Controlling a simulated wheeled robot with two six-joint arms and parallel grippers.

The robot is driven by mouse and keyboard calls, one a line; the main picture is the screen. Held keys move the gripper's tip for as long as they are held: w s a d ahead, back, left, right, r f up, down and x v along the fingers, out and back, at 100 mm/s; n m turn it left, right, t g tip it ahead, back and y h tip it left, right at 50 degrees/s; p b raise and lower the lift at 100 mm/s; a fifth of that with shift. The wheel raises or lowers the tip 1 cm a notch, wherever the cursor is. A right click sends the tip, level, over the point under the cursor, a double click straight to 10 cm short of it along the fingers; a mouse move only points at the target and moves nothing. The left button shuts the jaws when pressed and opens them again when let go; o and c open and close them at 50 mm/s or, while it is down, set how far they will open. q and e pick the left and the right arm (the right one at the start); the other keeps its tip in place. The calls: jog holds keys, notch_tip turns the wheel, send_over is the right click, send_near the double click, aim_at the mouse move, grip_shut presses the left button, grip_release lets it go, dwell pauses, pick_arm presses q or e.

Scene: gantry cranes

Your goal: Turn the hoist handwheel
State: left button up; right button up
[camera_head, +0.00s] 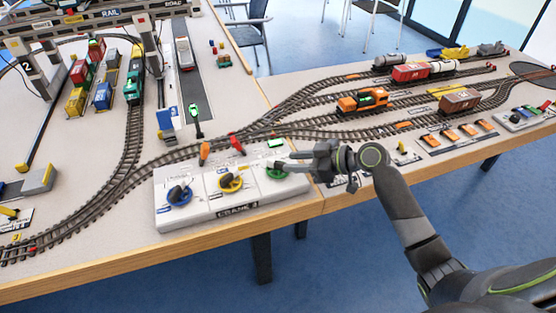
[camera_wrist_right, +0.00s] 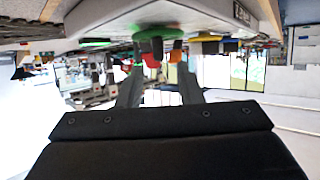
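A white control box (camera_head: 215,212) with a crane label stands at the table's front edge. It carries three handwheels: blue (camera_head: 178,195) at left, yellow (camera_head: 231,183) in the middle, green (camera_head: 277,172) at right. I cannot read which one is marked hoist. My right gripper (camera_head: 290,162) is at the box's right end, beside the green handwheel. In the right wrist view the green handwheel (camera_wrist_right: 158,33) lies ahead of my gripper (camera_wrist_right: 160,82), whose two fingers are spread with nothing between them. The yellow handwheel (camera_wrist_right: 205,38) shows farther right there. My left gripper is out of view.
Model tracks run behind the box, with an orange locomotive (camera_head: 362,100) and wagons at right. Small red and orange levers (camera_head: 236,144) stand just behind the box. A gantry crane (camera_head: 145,45) spans containers at the back left.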

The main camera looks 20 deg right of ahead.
aim_at(279, 162)
jog(key=shift+x, duration=2.8)
jog(key=shift+c, duration=0.2)
grip_shut()
